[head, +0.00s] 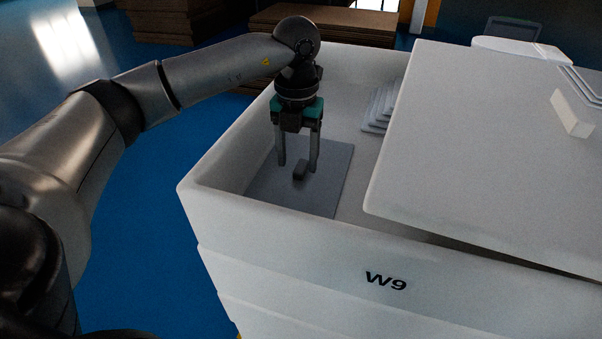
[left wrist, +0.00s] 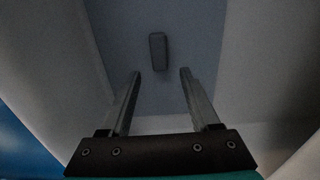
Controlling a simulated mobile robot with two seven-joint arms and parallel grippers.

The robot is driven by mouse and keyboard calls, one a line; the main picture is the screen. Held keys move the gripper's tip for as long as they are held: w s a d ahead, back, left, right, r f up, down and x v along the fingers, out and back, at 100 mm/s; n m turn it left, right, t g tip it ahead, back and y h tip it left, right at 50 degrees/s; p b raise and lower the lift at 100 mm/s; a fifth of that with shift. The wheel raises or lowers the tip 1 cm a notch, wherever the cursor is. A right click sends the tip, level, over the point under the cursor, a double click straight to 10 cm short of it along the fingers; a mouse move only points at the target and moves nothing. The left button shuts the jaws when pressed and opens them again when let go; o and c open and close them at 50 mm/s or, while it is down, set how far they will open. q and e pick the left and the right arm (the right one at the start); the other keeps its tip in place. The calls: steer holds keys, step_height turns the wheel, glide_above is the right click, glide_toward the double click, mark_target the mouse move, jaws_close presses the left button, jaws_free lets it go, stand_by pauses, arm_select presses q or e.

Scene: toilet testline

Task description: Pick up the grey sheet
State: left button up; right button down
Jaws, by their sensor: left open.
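The grey sheet (head: 325,190) lies flat on the floor of a white bin (head: 222,200), at its left end. A small dark grey block (head: 300,170) stands up from the middle of the sheet like a handle. In the left wrist view the sheet (left wrist: 205,45) fills the upper middle, with the block (left wrist: 158,52) just beyond the fingertips. My left gripper (head: 298,167) points down into the bin over the sheet. Its two fingers are open and apart, with nothing between them. The block is close to the fingertips, and I cannot tell the exact gap. My right gripper is not in view.
A white lid or panel (head: 490,150) covers the right part of the bin. A stepped stack of pale pieces (head: 380,108) stands inside, behind the sheet. The bin's walls rise around the gripper. Brown stacks (head: 330,22) stand behind on the blue floor (head: 150,220).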

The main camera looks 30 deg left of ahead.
mark_target(301, 170)
arm_select(q)
steer(key=shift+f, duration=1.4)
steer(key=shift+c, duration=0.4)
jaws_close()
